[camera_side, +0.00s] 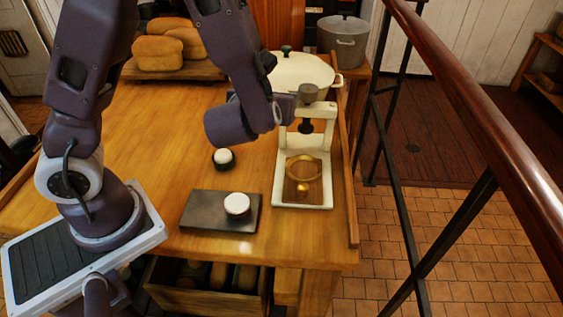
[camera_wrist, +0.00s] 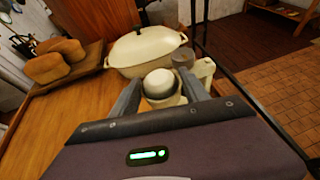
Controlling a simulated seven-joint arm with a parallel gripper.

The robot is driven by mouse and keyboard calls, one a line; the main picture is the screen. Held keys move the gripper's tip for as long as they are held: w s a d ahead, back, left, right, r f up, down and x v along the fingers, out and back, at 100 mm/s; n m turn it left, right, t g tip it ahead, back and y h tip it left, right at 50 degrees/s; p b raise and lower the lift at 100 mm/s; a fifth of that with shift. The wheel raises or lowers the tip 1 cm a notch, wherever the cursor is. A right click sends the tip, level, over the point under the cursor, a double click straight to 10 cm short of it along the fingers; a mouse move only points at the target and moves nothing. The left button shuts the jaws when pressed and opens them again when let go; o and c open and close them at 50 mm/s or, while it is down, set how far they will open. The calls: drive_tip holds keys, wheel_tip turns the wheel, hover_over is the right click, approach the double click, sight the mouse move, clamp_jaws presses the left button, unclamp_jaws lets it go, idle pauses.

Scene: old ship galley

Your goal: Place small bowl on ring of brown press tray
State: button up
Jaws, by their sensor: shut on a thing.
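My gripper (camera_wrist: 160,86) is shut on a pale round thing (camera_wrist: 158,82). It shows in the side view (camera_side: 308,93) at the top of the white press (camera_side: 329,135); I cannot tell if it is a small bowl or the press's knob. The brown press tray (camera_side: 290,194) lies in the press base with a gold ring (camera_side: 304,168) on it and a small gold knob (camera_side: 303,188) in front. The ring looks empty. Two white round pieces stand to the left: one (camera_side: 237,204) on a dark board (camera_side: 200,211), one (camera_side: 223,156) with a black base.
A cream lidded casserole (camera_side: 300,72) stands behind the press, and a grey pot (camera_side: 343,40) behind that. Loaves (camera_side: 158,53) lie on a board at the back left. A raised wooden edge (camera_side: 350,190) and a railing are on the right. The table's left middle is clear.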

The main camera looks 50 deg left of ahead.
drive_tip(key=w+d+r+m+t+h, duration=0.2)
drive_tip(key=w+d+m+h, duration=0.1)
drive_tip(key=d, duration=0.3)
drive_tip(key=n+g+y, duration=0.8)
drive_tip(key=n, duration=0.1)
hover_over(305, 171)
wheel_tip(305, 171, down, 8)
drive_tip(key=shift+n, duration=0.3)
wheel_tip(305, 171, down, 10)
drive_tip(key=shift+f, duration=0.1)
drive_tip(key=shift+f, duration=0.1)
drive_tip(key=o, duration=1.4)
drive_tip(key=shift+o, duration=0.2)
